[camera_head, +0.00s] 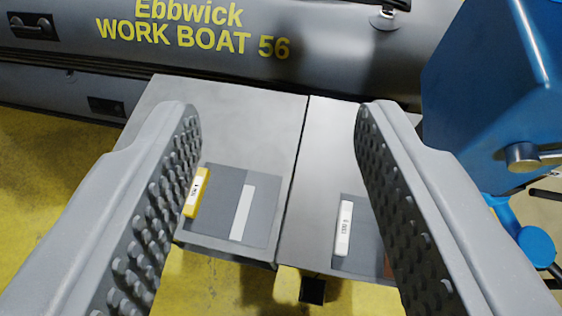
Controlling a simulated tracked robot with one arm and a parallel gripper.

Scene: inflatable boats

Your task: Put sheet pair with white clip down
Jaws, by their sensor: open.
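The sheet pair with the white clip (344,228) lies on the right-hand part of a grey bench top. Its dark grey sheets (361,254) are partly hidden by the right finger, with a small reddish-brown patch showing beside that finger. The clip bears a small dark label. My gripper (279,108) is open, one finger on each side of the picture, with nothing held between them. The white-clip pair shows between the fingers, close to the right one; it looks to lie below them, apart from the pads.
A second dark sheet pair (221,196) with a yellow clip (197,193) and a light stripe lies on the left bench part (232,125). A grey inflatable boat (330,35) stands behind. A blue machine (490,90) with a metal knob stands at right. The floor is yellow.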

